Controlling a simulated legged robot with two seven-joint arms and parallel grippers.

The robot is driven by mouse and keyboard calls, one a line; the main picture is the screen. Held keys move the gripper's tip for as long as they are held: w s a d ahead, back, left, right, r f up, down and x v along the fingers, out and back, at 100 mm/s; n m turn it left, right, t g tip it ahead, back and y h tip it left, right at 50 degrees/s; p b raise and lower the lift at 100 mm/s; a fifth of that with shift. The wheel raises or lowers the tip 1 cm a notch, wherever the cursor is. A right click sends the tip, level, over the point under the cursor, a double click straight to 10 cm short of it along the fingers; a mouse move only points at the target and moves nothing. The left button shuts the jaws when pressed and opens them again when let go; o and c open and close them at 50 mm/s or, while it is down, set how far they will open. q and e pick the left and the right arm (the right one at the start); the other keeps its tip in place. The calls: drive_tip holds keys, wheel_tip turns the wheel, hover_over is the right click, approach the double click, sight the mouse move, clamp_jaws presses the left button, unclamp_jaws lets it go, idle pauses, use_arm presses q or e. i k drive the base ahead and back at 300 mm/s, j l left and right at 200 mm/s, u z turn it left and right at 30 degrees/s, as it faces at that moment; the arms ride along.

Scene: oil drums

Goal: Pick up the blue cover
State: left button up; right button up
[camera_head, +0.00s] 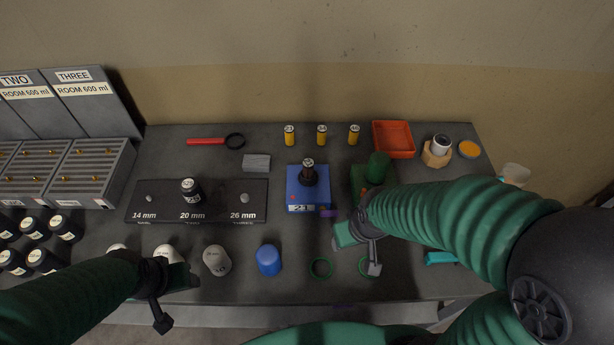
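The blue cover (268,261) is a rounded blue cylinder standing near the table's front edge, left of a green ring. My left gripper (178,295) is at the front left, in front of the white cups and apart from the blue cover. My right gripper (355,252) is right of the blue cover, above the table near the green rings, and does not touch it. Neither gripper visibly holds anything, but how far their fingers are apart is unclear.
A white cup (217,261) stands just left of the cover, and a green ring (320,268) lies to its right. A black holder (215,214) stands behind.

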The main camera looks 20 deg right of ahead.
sight(267, 257)
drive_tip(key=i+j+z, duration=0.1)
drive_tip(key=j+z, duration=0.3)
drive_tip(key=j, duration=0.15)
drive_tip(key=j+z, duration=0.4)
drive_tip(key=j, duration=0.15)
drive_tip(key=j+z, duration=0.35)
drive_tip(key=j, duration=0.25)
